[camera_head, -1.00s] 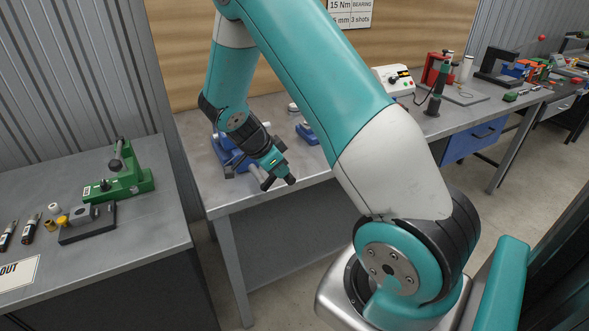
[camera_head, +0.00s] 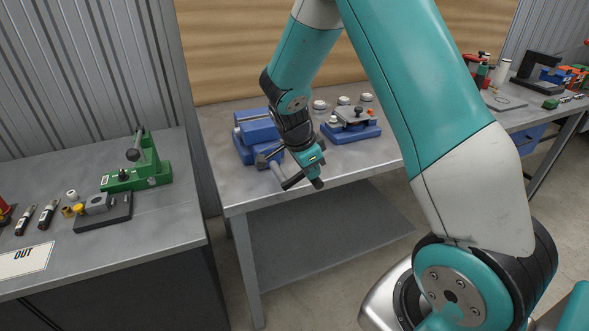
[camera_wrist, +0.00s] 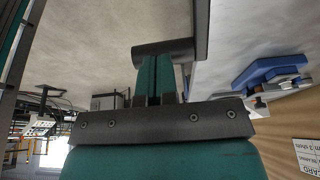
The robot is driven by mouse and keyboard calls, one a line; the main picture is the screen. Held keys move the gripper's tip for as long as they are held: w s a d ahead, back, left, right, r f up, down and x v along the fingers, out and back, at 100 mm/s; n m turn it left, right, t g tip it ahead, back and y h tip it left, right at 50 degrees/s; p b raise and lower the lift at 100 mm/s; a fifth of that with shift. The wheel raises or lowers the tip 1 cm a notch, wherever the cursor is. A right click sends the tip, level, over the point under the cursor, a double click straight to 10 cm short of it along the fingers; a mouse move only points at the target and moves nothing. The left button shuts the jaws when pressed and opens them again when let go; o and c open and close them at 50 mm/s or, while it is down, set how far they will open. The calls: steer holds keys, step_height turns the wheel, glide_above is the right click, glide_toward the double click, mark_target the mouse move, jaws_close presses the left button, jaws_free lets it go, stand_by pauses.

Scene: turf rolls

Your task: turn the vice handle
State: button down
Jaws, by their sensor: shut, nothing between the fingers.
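The blue vice (camera_head: 243,132) stands on the left end of the middle bench in the head view, partly hidden behind my wrist. Its grey handle bar (camera_head: 291,181) sticks out over the bench's front edge, right beside my gripper. My gripper (camera_head: 317,182) is shut and empty, pointing down at the bench's front edge. In the wrist view the teal fingers (camera_wrist: 158,75) are together. A dark round bar, apparently the handle (camera_wrist: 168,48), lies across just beyond their tips; I cannot tell whether they touch.
A blue fixture (camera_head: 352,130) and several small white round parts stand right of the vice. The left bench carries a green press (camera_head: 140,172), a dark block (camera_head: 103,212) and a white sign (camera_head: 25,261). Open floor lies in front of the middle bench.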

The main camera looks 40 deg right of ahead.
steer(key=shift+s+d+f, duration=0.2)
steer(key=shift+s+d, duration=0.1)
steer(key=shift+s, duration=0.05)
steer(key=shift+a+r+p, duration=0.1)
steer(key=shift+r+p, duration=0.2)
steer(key=shift+r, duration=0.05)
steer(key=v, duration=1.4)
steer(key=shift+w, duration=0.25)
